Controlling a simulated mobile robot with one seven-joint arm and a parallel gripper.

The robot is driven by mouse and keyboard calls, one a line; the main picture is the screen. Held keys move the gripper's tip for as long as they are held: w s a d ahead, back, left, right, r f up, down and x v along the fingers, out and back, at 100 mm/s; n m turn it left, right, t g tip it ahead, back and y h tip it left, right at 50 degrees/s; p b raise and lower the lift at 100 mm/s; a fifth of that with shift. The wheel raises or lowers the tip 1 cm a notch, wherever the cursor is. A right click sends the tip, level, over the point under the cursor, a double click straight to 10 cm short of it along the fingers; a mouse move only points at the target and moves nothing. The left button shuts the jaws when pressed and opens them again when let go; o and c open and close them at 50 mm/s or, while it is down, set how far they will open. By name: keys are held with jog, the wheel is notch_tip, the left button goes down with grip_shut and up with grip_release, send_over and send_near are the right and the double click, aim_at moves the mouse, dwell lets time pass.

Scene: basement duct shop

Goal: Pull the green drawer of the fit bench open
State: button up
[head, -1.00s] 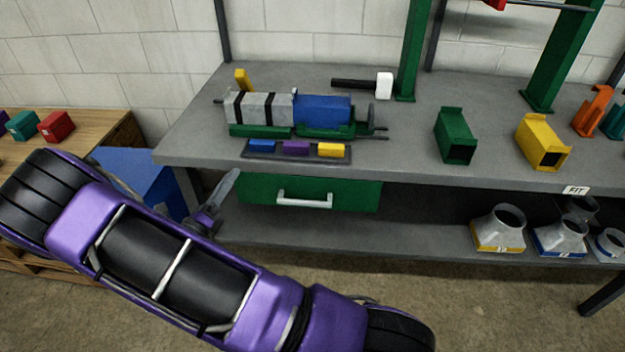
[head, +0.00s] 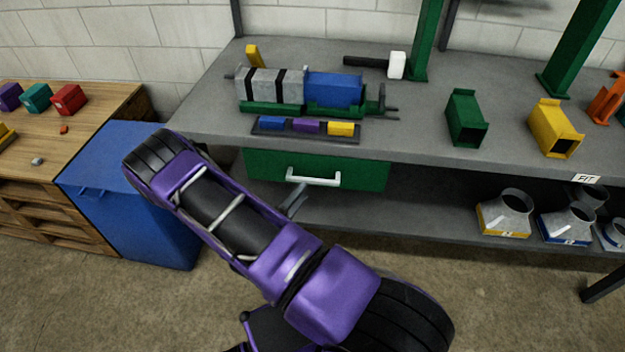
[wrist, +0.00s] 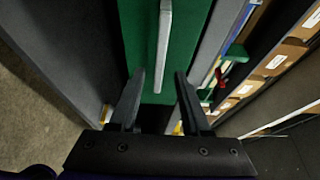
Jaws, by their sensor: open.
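The green drawer (head: 358,175) hangs under the left part of the grey fit bench (head: 400,145). Its front looks flush under the bench top, so it appears shut. It has a pale bar handle (head: 316,180), which also shows in the wrist view (wrist: 164,40). My gripper (head: 297,200) is in front of the drawer, at the left end of the handle in the head view. In the wrist view my gripper (wrist: 161,74) is open and empty, and the lower end of the handle shows between the fingers. I cannot tell whether they touch it.
A blue bin (head: 135,210) stands left of the bench, beside a wooden table (head: 75,140). A lower shelf (head: 420,210) under the drawer holds metal duct fittings (head: 503,212) on the right. The floor in front of the bench is clear.

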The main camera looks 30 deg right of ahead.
aim_at(311, 182)
jog(key=x, duration=0.6)
jog(key=shift+w+d, duration=0.2)
jog(key=shift+d, duration=0.15)
grip_shut()
dwell(1.1)
